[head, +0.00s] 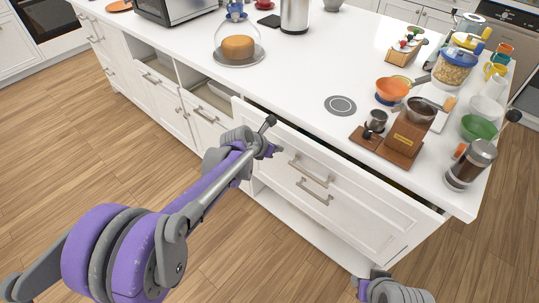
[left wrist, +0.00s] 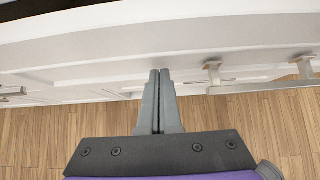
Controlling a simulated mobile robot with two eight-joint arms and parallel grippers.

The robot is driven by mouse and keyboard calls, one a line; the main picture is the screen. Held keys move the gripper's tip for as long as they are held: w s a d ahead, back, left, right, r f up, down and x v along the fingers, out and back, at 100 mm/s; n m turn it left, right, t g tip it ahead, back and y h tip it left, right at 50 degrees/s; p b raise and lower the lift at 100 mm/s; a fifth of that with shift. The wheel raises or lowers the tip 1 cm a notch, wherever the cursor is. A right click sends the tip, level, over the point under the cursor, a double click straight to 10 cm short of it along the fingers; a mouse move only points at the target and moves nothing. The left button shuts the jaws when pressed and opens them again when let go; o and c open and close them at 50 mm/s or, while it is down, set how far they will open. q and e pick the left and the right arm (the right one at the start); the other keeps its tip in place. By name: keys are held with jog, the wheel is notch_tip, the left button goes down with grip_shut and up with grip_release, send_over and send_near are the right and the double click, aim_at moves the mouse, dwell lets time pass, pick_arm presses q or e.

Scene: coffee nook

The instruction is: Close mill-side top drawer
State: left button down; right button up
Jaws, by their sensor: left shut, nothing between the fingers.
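The mill-side top drawer (head: 353,179) is the wide white drawer below the wooden coffee mill (head: 397,145). It stands partly open, with a dark gap between its front and the counter. Its bar handle (head: 310,173) is on the front, and a handle (left wrist: 262,86) shows at the right in the left wrist view. My left gripper (head: 277,150) is at the left part of the drawer front. Its fingers (left wrist: 160,73) are shut and empty, pointing at the white front; contact is unclear. My right gripper (head: 366,283) is only partly in view at the bottom, its fingers unclear.
Open compartments (head: 212,98) show left of the drawer. The white counter (head: 300,75) carries a glass cake dome (head: 238,47), a French press (head: 470,165), a green bowl (head: 478,128) and several jars. Wooden floor (head: 120,150) is clear at left.

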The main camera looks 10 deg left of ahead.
pick_arm(q)
jog(key=w+d, duration=0.1)
jog(key=w, duration=0.1)
jog(key=w+d, duration=0.1)
jog(key=w, duration=0.1)
jog(key=w+d, duration=0.1)
jog(key=shift+w+d, duration=0.2)
jog(key=shift+w, duration=0.2)
jog(key=shift+w+r, duration=0.1)
jog(key=shift+r, duration=0.05)
